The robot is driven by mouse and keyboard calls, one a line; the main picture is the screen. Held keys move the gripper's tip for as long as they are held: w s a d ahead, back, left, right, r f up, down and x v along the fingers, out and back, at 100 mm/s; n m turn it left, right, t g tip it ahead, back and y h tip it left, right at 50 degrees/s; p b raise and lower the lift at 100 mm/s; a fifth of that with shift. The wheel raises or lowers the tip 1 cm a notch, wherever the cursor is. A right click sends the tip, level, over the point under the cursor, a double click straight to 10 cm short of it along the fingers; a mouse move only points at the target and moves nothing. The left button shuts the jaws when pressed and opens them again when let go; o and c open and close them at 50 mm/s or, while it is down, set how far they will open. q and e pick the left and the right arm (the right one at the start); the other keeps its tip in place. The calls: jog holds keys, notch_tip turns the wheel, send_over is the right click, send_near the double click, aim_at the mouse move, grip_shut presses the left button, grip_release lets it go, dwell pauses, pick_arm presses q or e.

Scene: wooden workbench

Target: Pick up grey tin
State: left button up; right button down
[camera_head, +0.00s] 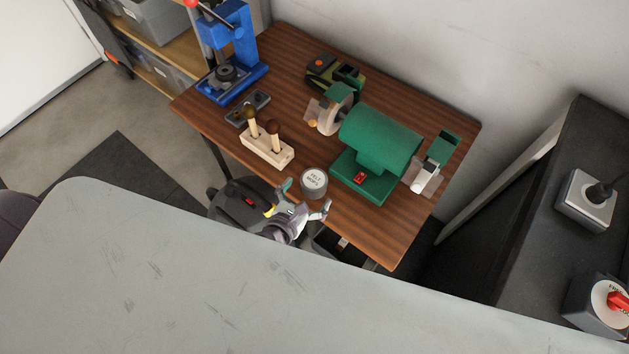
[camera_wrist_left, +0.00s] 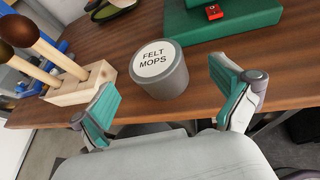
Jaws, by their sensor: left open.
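The grey tin (camera_head: 314,181) stands upright near the front edge of the wooden workbench (camera_head: 330,221), with a white lid label reading "FELT MOPS". It also shows in the left wrist view (camera_wrist_left: 162,82), past and between the two fingers. My left gripper (camera_head: 305,198) is open and empty at the bench's front edge, its fingertips pointing towards the tin. In the left wrist view the teal finger pads (camera_wrist_left: 166,100) are spread wider than the tin, with no contact visible. My right gripper is not in view.
A wooden block holding two handled tools (camera_head: 267,150) stands left of the tin. A green bench grinder (camera_head: 380,140) stands close on the right. A blue press (camera_head: 230,60), a small dark tray (camera_head: 248,108) and a green-black device (camera_head: 335,72) are farther back. A grey surface (camera_head: 200,270) fills the foreground.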

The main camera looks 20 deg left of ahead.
aim_at(310, 187)
pick_arm(q)
jog(key=x, duration=0.5)
jog(key=shift+w+a+f, duration=0.1)
jog(key=shift+w+a, duration=0.05)
jog(key=c, duration=1.2)
